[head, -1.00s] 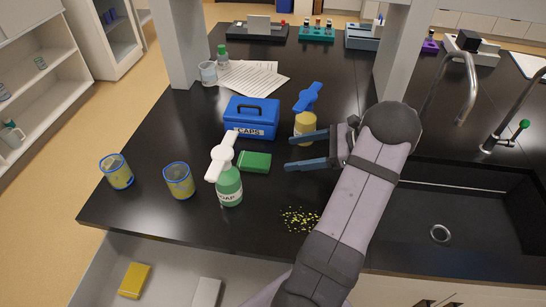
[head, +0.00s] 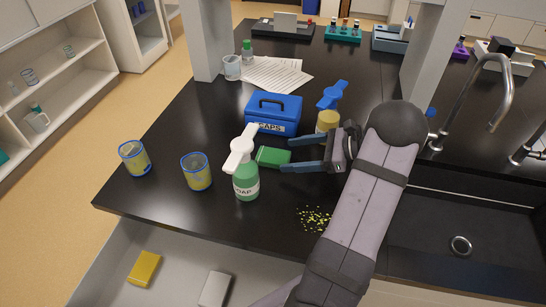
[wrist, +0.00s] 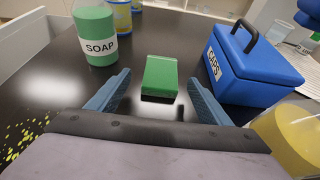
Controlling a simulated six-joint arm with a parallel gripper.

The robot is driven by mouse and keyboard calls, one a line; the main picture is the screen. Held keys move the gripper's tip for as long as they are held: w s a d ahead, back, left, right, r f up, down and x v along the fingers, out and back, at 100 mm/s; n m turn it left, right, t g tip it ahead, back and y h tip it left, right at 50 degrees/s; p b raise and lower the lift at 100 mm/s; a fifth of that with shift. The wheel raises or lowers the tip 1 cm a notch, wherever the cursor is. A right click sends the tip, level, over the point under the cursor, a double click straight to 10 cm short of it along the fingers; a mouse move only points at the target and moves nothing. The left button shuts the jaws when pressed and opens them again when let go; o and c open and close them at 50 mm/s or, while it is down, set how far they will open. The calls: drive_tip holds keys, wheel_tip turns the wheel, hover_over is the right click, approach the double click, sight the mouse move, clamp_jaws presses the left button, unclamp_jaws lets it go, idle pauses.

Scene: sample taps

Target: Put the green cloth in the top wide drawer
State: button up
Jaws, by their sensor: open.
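The green cloth (head: 273,157), a small folded block, lies on the black counter between the soap bottle and the blue caps box. In the wrist view the cloth (wrist: 160,76) lies just ahead of and between my open fingers. My gripper (head: 290,158) is open and empty, low over the counter to the right of the cloth; the wrist view shows both blue fingers (wrist: 155,95) apart. The wide drawer (head: 180,283) below the counter front is pulled open. A yellow block (head: 145,268) and a pale block (head: 215,289) lie in it.
The soap bottle (head: 246,180) stands close in front of the cloth, left of my gripper. The blue caps box (head: 274,114) is behind it. Two yellow cups (head: 196,171) stand at left. Yellow crumbs (head: 315,219) lie near the front edge; the sink (head: 470,220) is right.

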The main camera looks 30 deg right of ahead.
sight(275, 156)
drive_tip(key=shift+p+x, duration=1.05)
drive_tip(key=shift+x, duration=1.5)
drive_tip(key=shift+w, duration=0.1)
drive_tip(key=shift+d, duration=0.1)
drive_tip(key=c, duration=1.1)
